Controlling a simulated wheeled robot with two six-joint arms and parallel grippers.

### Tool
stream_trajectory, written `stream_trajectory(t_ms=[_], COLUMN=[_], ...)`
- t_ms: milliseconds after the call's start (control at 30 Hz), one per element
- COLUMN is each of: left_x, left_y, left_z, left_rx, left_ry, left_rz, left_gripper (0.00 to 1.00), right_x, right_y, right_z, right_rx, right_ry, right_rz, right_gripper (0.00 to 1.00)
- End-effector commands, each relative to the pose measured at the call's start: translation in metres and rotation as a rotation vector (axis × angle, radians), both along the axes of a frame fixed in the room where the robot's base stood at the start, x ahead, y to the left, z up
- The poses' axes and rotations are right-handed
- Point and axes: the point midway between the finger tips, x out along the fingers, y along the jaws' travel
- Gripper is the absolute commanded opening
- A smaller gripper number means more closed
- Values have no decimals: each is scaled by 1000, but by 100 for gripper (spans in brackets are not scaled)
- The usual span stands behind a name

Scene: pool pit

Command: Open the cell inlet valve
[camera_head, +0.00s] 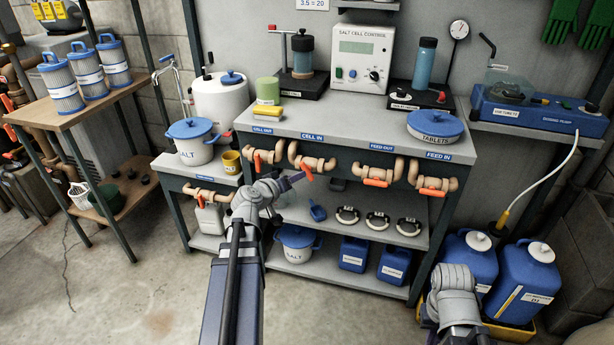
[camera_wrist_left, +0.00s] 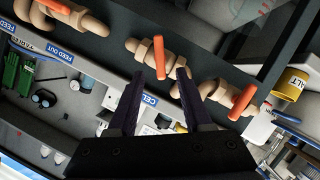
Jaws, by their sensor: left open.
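The cell inlet valve (camera_head: 313,163) is a tan pipe fitting with an orange lever, under the CELL IN label (camera_head: 312,137) on the bench front. Its lever points down, across the pipe. In the left wrist view the orange lever (camera_wrist_left: 159,57) stands just beyond and between the fingertips. My left gripper (camera_head: 292,179) is close beside the lever, to its lower left in the head view. Its dark fingers (camera_wrist_left: 160,76) are open, with nothing held. My right arm shows at the lower right of the head view; its jaws are not visible.
A similar valve (camera_head: 262,157) sits just left of the inlet valve. The feed-out (camera_head: 376,176) and feed-in valves (camera_head: 433,186) are to the right, their levers along the pipes. A lower shelf (camera_head: 345,228) holds a blue scoop (camera_head: 317,211) and several clamps.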

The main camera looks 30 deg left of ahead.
Motion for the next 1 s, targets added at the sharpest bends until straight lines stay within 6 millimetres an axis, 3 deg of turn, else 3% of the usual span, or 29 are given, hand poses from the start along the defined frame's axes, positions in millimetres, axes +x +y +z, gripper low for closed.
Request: stream_trajectory(t_ms=[400, 767, 1000], left_x=[58, 66, 66], left_y=[2, 0, 0], left_z=[-22, -23, -23], left_rx=[-1, -1, -1], left_ry=[1, 1, 1], left_rz=[-3, -2, -2], left_gripper=[50, 50, 24], right_x=[0, 0, 0], right_y=[0, 0, 0], right_z=[-22, -23, -23], right_rx=[0, 0, 0], right_ry=[0, 0, 0], right_rz=[0, 0, 0], right_gripper=[0, 0, 0])
